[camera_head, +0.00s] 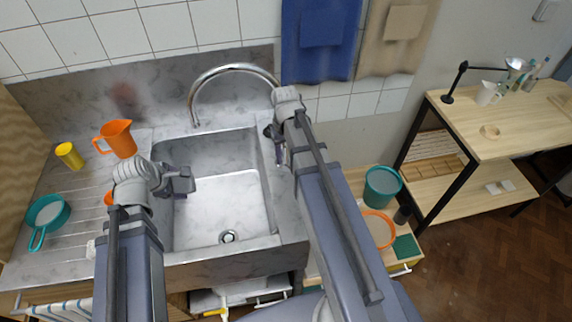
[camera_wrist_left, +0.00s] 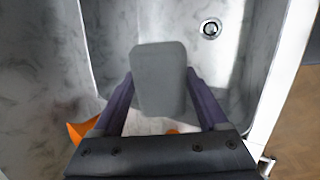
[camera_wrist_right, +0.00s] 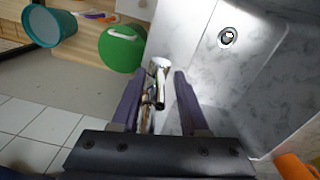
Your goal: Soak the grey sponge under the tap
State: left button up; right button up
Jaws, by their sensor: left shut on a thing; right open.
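The grey sponge (camera_wrist_left: 158,80) is a rounded slab held between the fingers of my left gripper (camera_head: 181,187). In the head view that gripper is over the left part of the metal sink (camera_head: 215,205), and I cannot clearly make out the sponge there. The chrome tap (camera_head: 232,68) arches over the back of the sink, above and to the right of the sponge in the picture. My right gripper (camera_head: 279,150) is open by the sink's right side. In the right wrist view a chrome tap part (camera_wrist_right: 158,78) shows between its fingers; I cannot tell whether they touch it.
An orange jug (camera_head: 118,139), a yellow cup (camera_head: 69,155) and a teal pan (camera_head: 47,214) stand on the left draining board. The drain (camera_head: 228,237) is uncovered. A teal bucket (camera_head: 382,187) and an orange ring-shaped item (camera_head: 379,228) are on the right.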

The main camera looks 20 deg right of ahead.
jog(key=shift+f+b, duration=0.3)
jog(key=shift+f, duration=0.35)
grip_shut()
dwell(1.0)
